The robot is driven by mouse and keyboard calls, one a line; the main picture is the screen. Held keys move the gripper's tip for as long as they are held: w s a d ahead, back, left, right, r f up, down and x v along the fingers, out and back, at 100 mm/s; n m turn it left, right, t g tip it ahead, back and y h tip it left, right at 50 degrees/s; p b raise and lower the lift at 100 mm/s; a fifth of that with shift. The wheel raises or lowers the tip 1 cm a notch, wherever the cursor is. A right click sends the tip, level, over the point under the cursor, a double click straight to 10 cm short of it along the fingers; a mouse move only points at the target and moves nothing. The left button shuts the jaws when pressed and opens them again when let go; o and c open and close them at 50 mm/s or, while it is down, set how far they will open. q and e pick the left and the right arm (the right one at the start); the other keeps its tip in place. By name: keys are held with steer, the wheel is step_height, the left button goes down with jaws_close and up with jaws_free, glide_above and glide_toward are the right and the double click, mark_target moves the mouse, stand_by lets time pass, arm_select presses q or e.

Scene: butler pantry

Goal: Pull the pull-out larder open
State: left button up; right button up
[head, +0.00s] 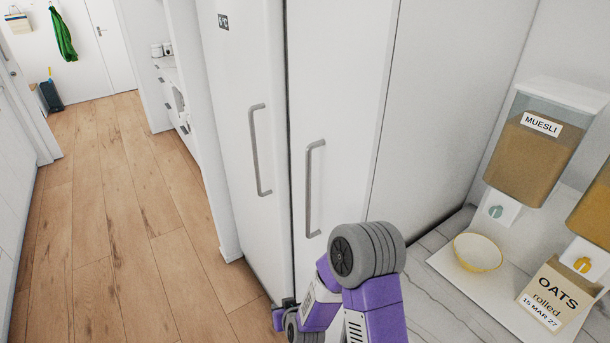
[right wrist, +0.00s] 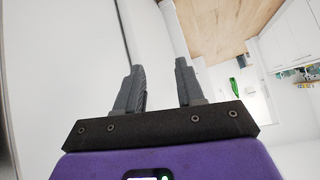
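Two tall white fronts stand side by side in the head view. The left front (head: 240,60) bears a small dark temperature label, and the right front (head: 338,60) is plain. I cannot tell for certain which is the pull-out larder. Each has a vertical grey bar handle: the left handle (head: 256,150) and the right handle (head: 311,190). Both fronts look closed, with a narrow dark gap between them. My right gripper (right wrist: 157,66) is open, its fingers apart with nothing gripped, close to a white front. In the head view it is low, below the handles, mostly hidden by my purple arm. My left gripper is out of view.
A marble counter (head: 440,300) at right holds a muesli dispenser (head: 535,150), a yellow-white bowl (head: 478,252) and an oats packet (head: 550,295). The wooden floor (head: 110,220) at left is clear. A green cloth (head: 63,35) hangs at the far end.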

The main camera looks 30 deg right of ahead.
steer(key=w+d+r+m+t+h+p, duration=0.1)
steer(key=w+d+r+t+h, duration=0.15)
steer(key=r, duration=0.65)
steer(key=w+d+r+t+h+p, duration=0.1)
steer(key=w+d+r+t+h, duration=0.2)
steer(key=r, duration=0.6)
steer(key=m+t+h+p, duration=0.1)
steer(key=m+h+p, duration=0.1)
glide_toward(308, 192)
steer(key=x, duration=0.3)
steer(key=shift+h, duration=0.35)
steer(key=x, duration=0.6)
steer(key=shift+w+d, duration=0.15)
steer(key=shift+w, duration=0.15)
steer(key=shift+w+d, duration=0.25)
steer(key=shift+w, duration=0.3)
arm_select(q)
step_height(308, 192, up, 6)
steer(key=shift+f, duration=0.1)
arm_select(e)
jaws_close()
